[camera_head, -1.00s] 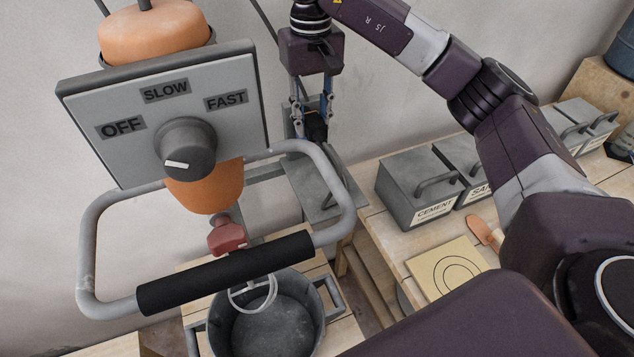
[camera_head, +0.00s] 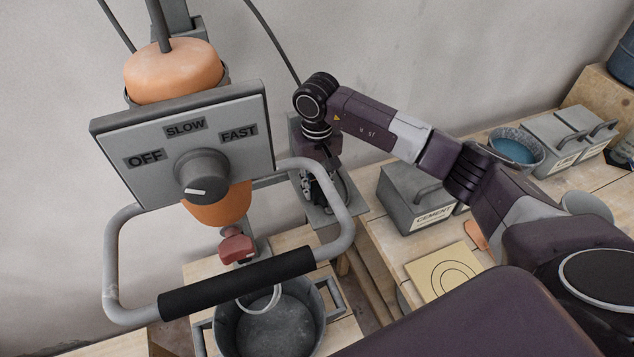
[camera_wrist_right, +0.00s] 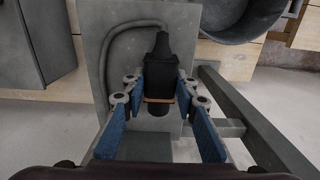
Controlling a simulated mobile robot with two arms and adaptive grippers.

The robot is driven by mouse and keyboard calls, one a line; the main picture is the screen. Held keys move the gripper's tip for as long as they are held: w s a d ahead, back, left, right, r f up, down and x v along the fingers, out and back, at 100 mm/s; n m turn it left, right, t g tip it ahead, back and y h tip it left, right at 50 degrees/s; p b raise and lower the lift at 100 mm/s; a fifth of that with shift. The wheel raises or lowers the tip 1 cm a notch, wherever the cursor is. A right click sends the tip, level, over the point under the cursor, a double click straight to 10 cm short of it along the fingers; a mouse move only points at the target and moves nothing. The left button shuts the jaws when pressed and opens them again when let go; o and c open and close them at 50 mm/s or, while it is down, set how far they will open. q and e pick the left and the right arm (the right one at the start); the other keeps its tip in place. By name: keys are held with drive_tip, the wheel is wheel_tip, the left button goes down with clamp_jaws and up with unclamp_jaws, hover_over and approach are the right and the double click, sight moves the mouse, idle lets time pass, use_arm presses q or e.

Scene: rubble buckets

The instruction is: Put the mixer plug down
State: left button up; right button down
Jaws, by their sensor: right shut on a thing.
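The black mixer plug (camera_wrist_right: 160,75) stands out between the fingers of my right gripper (camera_wrist_right: 160,97) in the right wrist view, with its cable looping up and left over a grey panel. The blue-padded fingers are on both sides of it, shut on it. In the head view the right gripper (camera_head: 320,190) is low in front of the grey panel (camera_head: 338,217), right of the mixer handle, and the plug is hard to make out there. The mixer (camera_head: 180,150) has an orange motor and a dial box marked OFF, SLOW and FAST. My left gripper is not seen.
A dark bucket (camera_head: 268,325) stands under the mixer. To the right, a bench (camera_head: 385,235) holds a cement box (camera_head: 415,200), a yellow board with rings (camera_head: 445,270) and a bucket of blue contents (camera_head: 512,148). The mixer's tube handle (camera_head: 345,215) is close to my right gripper.

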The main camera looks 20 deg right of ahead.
sight(317, 185)
drive_tip(key=shift+f+b, duration=0.25)
drive_tip(key=shift+b, duration=0.1)
drive_tip(key=c, duration=1.5)
unclamp_jaws()
drive_tip(key=shift+c, duration=0.2)
drive_tip(key=shift+r, duration=0.1)
drive_tip(key=shift+r, duration=0.1)
drive_tip(key=shift+w+r, duration=0.1)
drive_tip(key=shift+r, duration=0.15)
wheel_tip(317, 185, up, 12)
drive_tip(key=b, duration=0.3)
drive_tip(key=shift+f+b, duration=0.2)
drive_tip(key=shift+b, duration=0.1)
